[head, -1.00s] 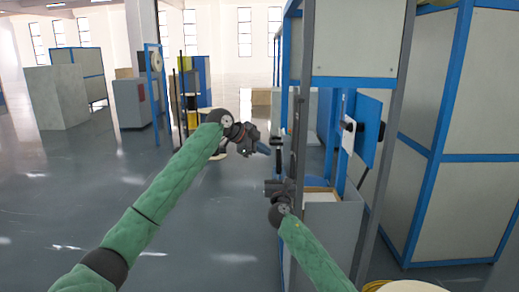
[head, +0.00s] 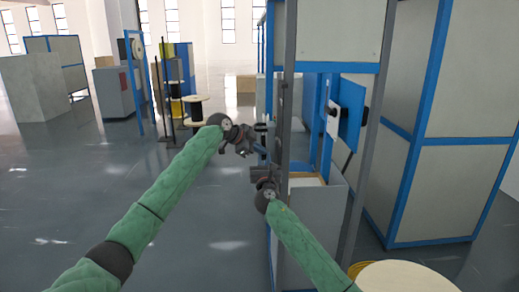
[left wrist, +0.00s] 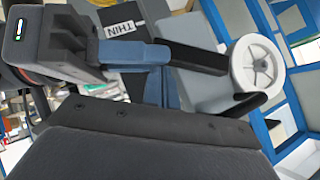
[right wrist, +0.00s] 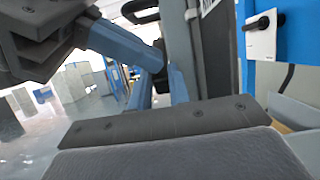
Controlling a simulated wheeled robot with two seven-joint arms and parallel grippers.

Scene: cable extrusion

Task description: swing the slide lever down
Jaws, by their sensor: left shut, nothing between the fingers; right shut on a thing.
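My right gripper (head: 262,172) is at the grey-and-blue machine's front post in the head view. It is shut on a dark piece (right wrist: 157,62), which appears to be the slide lever's handle; the fingers hide most of it. The lever's full shape and angle cannot be made out. My left gripper (head: 262,147) is just above and left of the right one, close to the post. In the left wrist view, its blue fingers (left wrist: 165,75) are shut with nothing between them.
The machine's grey post (head: 289,90) rises beside both grippers. A blue panel with a white plate (head: 333,112) and a grey bin (head: 318,220) are to the right. A pale round spool top (head: 405,277) is at the lower right.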

